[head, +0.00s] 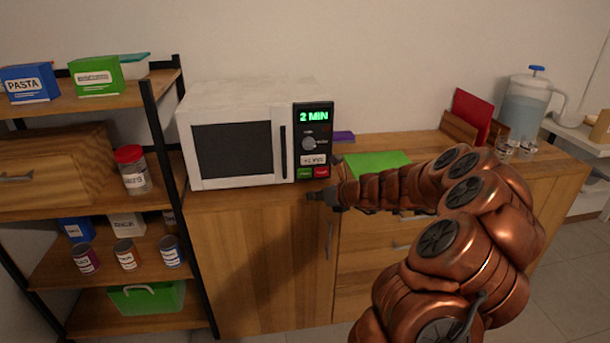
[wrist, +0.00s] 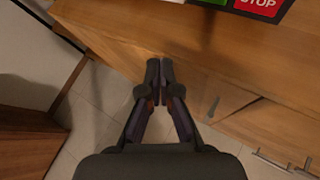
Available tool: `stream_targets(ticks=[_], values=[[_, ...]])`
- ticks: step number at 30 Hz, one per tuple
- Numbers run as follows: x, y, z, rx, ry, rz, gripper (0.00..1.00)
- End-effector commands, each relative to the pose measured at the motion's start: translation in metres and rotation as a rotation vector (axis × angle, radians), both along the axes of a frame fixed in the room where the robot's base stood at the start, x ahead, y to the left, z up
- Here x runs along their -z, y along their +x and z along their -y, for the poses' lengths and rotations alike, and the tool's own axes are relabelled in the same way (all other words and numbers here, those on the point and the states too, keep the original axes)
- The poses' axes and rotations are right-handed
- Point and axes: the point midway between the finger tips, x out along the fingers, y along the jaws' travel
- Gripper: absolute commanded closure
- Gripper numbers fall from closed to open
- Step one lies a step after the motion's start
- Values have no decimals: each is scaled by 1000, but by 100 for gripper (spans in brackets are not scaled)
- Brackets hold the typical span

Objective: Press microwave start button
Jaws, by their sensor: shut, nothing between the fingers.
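A white microwave (head: 235,135) stands on the wooden cabinet top, its door closed. Its black control panel (head: 314,140) shows "2 MIN" in green above a round knob. At the panel's bottom are a green button (head: 304,173) and a red button (head: 322,172); the red one reads "STOP" (wrist: 258,4) in the wrist view. Only the edge of the green button (wrist: 218,1) shows there. My gripper (head: 312,196) is shut and empty, in front of the cabinet and a little below the buttons, apart from them. It also shows in the wrist view (wrist: 160,62).
A shelf rack (head: 150,110) with boxes, jars and cans stands at the left. A green mat (head: 376,164) lies right of the microwave. A water pitcher (head: 526,105), glasses (head: 502,147) and a red board (head: 472,114) stand farther right. The cabinet's front edge (wrist: 190,75) is close by my fingers.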

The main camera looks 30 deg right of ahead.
Motion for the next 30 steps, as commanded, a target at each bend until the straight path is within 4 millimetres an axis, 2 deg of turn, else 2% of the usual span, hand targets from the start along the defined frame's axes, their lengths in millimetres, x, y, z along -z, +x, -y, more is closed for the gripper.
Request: stream_targets(ticks=[5, 18, 30], values=[[1, 9, 3, -2, -1, -2, 100], [-1, 57, 23, -4, -2, 1, 100], [-2, 79, 33, -1, -2, 0, 100]])
